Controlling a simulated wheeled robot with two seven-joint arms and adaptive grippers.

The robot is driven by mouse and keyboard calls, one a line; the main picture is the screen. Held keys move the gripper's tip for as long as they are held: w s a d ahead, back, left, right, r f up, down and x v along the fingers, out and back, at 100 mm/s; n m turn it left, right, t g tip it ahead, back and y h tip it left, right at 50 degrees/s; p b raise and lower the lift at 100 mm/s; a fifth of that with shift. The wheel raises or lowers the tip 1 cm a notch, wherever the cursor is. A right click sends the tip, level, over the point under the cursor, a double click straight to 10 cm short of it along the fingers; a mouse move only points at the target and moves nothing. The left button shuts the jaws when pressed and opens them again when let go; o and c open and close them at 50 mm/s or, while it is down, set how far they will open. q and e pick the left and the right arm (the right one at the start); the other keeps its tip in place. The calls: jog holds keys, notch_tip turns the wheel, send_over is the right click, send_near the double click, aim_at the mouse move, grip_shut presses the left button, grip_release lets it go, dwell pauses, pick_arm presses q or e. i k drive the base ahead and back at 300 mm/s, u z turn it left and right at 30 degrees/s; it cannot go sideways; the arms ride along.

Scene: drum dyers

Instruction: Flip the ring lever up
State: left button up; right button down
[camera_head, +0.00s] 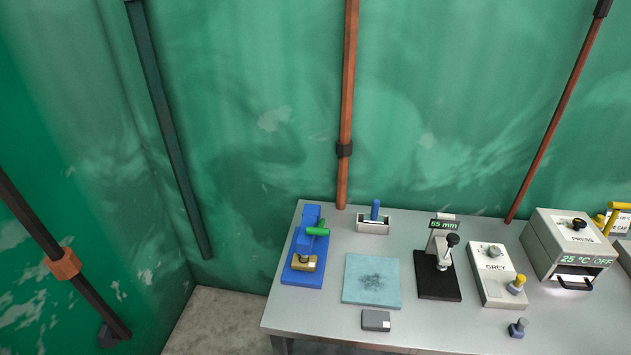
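No part in view is plainly marked as the ring lever. A blue device (303,262) stands at the left end of the grey table. It has a green handle (318,231) sticking out to the right near its top and a brass-coloured part (303,263) low at its front. A yellow handle (615,210) shows at the right picture edge, partly cut off. Neither of my grippers is in view.
The metal table (330,310) also holds a light blue mat (371,280), a small tray (373,225) with a blue item, a dark grey block (376,320), a "GREY" box (495,275), a loose knobbed piece (518,328) and a press box (570,245) reading "25 °C OFF". Green walls stand behind.

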aim_at(318, 231)
jog(key=z, duration=1.3)
jog(key=k, duration=0.55)
jog(key=u, duration=1.45)
